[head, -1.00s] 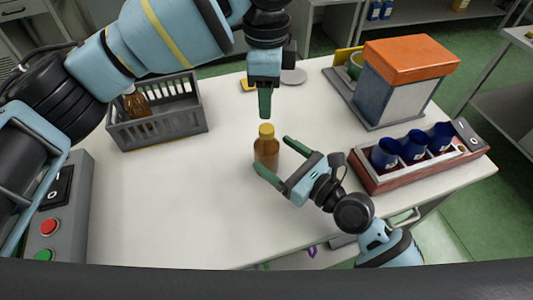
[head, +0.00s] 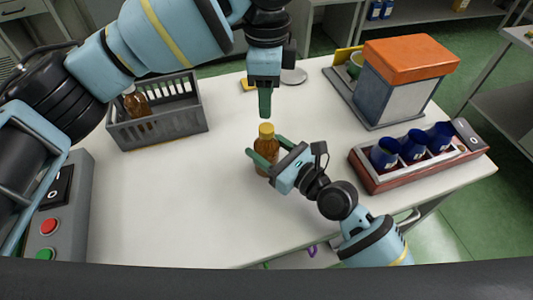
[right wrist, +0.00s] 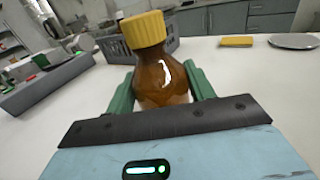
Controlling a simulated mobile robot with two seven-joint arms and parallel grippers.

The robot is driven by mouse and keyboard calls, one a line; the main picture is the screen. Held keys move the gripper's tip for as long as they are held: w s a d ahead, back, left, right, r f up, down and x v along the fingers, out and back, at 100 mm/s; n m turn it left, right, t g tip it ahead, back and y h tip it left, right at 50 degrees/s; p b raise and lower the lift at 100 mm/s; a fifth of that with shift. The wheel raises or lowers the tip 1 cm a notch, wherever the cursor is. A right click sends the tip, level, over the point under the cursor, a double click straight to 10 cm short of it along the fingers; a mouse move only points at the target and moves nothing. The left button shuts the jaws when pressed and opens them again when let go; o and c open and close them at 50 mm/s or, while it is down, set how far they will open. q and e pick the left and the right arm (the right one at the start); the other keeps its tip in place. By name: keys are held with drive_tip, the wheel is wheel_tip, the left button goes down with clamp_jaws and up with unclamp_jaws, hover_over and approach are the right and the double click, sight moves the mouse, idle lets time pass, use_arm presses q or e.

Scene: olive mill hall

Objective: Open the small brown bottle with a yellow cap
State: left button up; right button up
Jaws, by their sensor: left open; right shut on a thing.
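The small brown bottle (head: 266,146) with a yellow cap (head: 266,129) stands upright on the white table in the head view. My right gripper (head: 265,158) is shut on the bottle's body from the right and front. In the right wrist view the brown bottle (right wrist: 161,78) sits between the green fingers, with its yellow cap (right wrist: 143,29) above them. My left gripper (head: 265,102) is open and empty, pointing down just above the cap. From the head its fingers overlap, so the gap between them is hidden.
A grey crate (head: 170,134) with another brown bottle (head: 137,103) stands at the left. A red rack (head: 372,182) with blue cups and an orange-topped box (head: 410,58) stand at the right. A grey control box (head: 75,190) is at far left. The front middle table is clear.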

sight(267, 127)
clamp_jaws()
use_arm(q)
drive_tip(key=m, duration=1.4)
drive_tip(key=shift+m, duration=0.3)
drive_tip(key=m, duration=0.3)
drive_tip(key=shift+m, duration=0.3)
drive_tip(key=shift+f, duration=4)
